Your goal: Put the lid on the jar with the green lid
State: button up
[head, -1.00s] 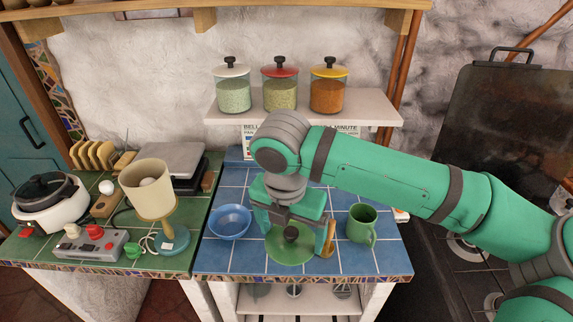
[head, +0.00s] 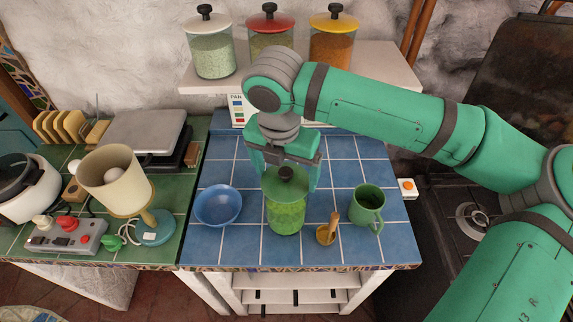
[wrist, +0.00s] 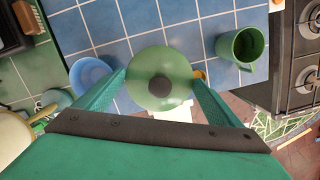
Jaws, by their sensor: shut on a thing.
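My gripper (head: 289,182) is shut on the green lid (head: 284,186), with a finger at each side of its rim. The lid is round with a dark knob and also shows, held level, in the wrist view (wrist: 160,62). The jar (head: 286,217), clear with green contents, stands upright on the blue tiles directly beneath the lid in the head view. The lid covers the jar's mouth from sight, so I cannot tell whether they touch. The jar is hidden under the lid in the wrist view.
A blue bowl (head: 218,206) is left of the jar. A small wooden mortar with pestle (head: 327,233) and a green mug (head: 368,207) are to the right. Jars with white (head: 211,52), red and yellow lids stand on the shelf behind. Blue tiles behind the jar are clear.

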aim_at(287, 182)
jog(key=shift+w+f, duration=0.1)
jog(key=shift+f, duration=0.7)
jog(key=shift+a+f, duration=0.2)
jog(key=shift+f, duration=0.45)
jog(key=shift+s+d+f, duration=0.25)
jog(key=shift+d+f, duration=0.05)
jog(key=shift+f, duration=0.3)
jog(key=shift+w+a, duration=0.1)
jog(key=shift+w, duration=0.15)
jog(key=shift+s+a, duration=0.1)
jog(key=shift+s, duration=0.05)
jog(key=shift+s+d, duration=0.1)
jog(key=shift+d, duration=0.15)
